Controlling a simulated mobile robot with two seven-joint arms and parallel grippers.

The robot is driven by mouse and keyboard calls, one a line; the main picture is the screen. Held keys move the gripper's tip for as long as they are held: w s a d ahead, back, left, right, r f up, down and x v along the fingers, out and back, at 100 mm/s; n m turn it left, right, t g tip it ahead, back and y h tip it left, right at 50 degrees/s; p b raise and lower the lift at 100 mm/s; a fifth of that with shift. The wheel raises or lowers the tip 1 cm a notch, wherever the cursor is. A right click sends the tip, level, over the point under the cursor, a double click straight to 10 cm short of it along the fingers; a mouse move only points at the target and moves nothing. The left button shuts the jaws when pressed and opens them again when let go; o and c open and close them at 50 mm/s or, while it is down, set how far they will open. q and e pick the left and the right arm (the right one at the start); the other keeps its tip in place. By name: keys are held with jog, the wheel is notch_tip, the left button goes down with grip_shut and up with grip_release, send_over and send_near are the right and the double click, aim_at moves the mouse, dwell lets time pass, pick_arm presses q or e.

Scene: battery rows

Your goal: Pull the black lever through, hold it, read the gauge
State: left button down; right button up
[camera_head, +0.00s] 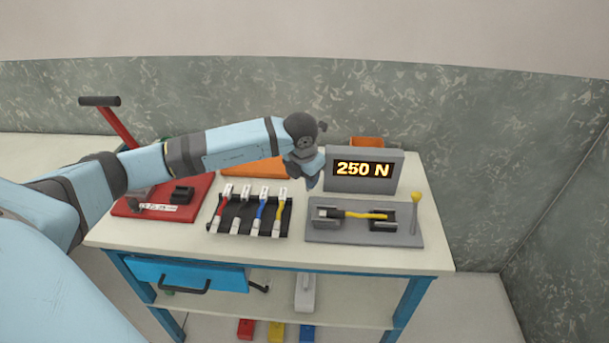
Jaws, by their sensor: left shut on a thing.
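The gauge (364,176) is a grey box whose lit display reads "250 N". In front of it a grey base (350,235) holds a yellow cable (362,215) between two dark clamps. A lever with a yellow knob (416,195) stands at the base's right end. My left gripper (313,180) points down at the base's left end, beside the gauge. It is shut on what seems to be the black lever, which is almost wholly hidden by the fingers. My right gripper is out of view.
A black rack (240,218) with several coloured cables lies left of the base. Further left is a red base (160,208) with a red, black-handled lever (118,125). Orange bins stand behind. The table's front strip (330,258) is clear.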

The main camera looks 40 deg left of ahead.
pick_arm(q)
jog(key=shift+d+f, duration=0.15)
jog(key=shift+d, duration=0.05)
jog(key=c, duration=0.7)
grip_release()
jog(key=shift+w, duration=0.1)
jog(key=v, duration=1.4)
jog(key=shift+a, duration=0.15)
